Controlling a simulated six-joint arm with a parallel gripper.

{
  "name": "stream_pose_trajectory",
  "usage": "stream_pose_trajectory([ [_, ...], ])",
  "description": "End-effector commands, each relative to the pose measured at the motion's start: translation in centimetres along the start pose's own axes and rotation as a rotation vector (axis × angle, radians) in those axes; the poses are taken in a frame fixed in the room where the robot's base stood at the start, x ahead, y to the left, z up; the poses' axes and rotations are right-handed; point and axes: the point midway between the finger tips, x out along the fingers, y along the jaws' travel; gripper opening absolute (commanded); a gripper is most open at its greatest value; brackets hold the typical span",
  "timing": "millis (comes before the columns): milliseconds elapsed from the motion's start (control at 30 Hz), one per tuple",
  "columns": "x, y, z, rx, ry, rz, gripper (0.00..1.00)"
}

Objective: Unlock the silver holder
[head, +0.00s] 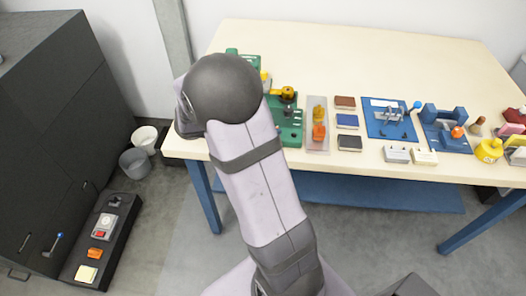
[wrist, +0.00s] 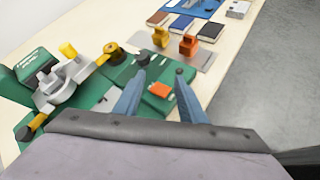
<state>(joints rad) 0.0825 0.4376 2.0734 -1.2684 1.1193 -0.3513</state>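In the wrist view, a silver holder (wrist: 62,90) sits on a green machine (wrist: 95,72) at the left. It has a yellow lever (wrist: 68,50) on its far side and another yellow handle (wrist: 38,121) at its near end. An amber round knob (wrist: 113,48) is to its right. My gripper (wrist: 160,73) is open, its two blue fingers apart with nothing gripped, to the right of the holder and over the machine's green base. An orange piece (wrist: 160,90) shows between the fingers. In the head view my arm hides the gripper, the holder and part of the green machine (head: 290,134).
Right of the machine, a grey tray (head: 317,145) holds yellow and orange blocks. Brown, blue and dark blocks (head: 348,121) and blue fixtures (head: 385,118) stand farther right. The table's (head: 420,60) back half is clear.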

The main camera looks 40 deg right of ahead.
Motion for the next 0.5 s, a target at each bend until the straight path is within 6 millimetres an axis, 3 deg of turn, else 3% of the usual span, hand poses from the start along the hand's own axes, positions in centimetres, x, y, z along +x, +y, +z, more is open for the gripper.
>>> stream_pose_trajectory([
  [300,-2.6,-4.8,-0.8,0.174,0.141,-0.149,0.37],
  [500,-4.0,-7.0,-1.5,0.261,0.205,-0.222,0.37],
])
